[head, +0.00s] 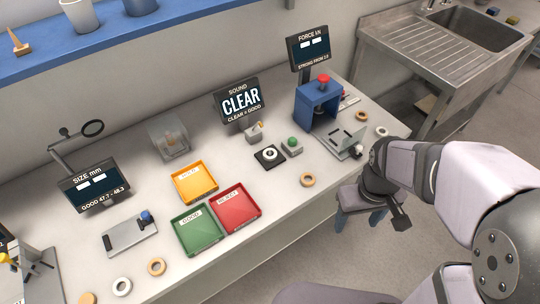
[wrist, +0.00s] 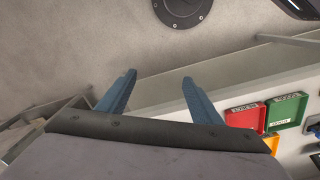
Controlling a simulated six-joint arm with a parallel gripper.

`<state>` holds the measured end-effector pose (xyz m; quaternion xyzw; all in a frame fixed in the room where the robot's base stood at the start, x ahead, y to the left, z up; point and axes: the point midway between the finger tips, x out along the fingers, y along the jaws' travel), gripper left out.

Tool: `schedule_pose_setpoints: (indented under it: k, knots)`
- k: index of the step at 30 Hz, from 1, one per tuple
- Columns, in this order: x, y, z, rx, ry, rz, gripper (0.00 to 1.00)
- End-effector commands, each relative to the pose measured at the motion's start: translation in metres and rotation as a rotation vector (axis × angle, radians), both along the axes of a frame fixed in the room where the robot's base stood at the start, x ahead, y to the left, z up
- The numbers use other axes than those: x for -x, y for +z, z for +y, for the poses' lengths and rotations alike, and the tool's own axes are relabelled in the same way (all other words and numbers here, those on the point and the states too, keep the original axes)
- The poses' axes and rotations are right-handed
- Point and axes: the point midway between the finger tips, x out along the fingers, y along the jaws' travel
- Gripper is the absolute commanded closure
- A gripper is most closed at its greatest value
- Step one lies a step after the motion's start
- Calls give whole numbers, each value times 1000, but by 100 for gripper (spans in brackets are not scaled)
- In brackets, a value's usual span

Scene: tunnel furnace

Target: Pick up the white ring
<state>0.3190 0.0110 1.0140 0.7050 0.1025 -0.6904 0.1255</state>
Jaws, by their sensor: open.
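A white ring (head: 122,286) lies flat on the bench at the front left in the head view, beside a tan ring (head: 156,267). Another white ring (head: 269,154) sits on a black pad in the middle of the bench. A third pale ring (head: 381,131) lies at the right end. My gripper (head: 360,218) is beyond the bench's front edge at the right, far from the front-left ring. In the wrist view its blue fingers (wrist: 158,90) are spread, with nothing between them. I cannot make out a white ring clearly in the wrist view.
Yellow (head: 194,182), green (head: 198,229) and red (head: 233,206) trays stand mid-bench. A blue press (head: 317,106) and a metal fixture (head: 345,141) stand near my gripper. A grey plate fixture (head: 130,235) lies behind the front-left rings. Tan rings also lie about.

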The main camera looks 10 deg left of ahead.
Motion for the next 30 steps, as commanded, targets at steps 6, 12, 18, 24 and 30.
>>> schedule_pose_setpoints:
  k: [6,12,18,24,30]
  knots:
    - [-79,-7,43,86,660,-30,41]
    - [-147,-16,108,207,1335,-41,41]
    - [-194,-28,183,355,1941,-24,41]
    - [-216,-35,239,482,2338,8,41]
    - [-222,-37,261,541,2494,27,41]
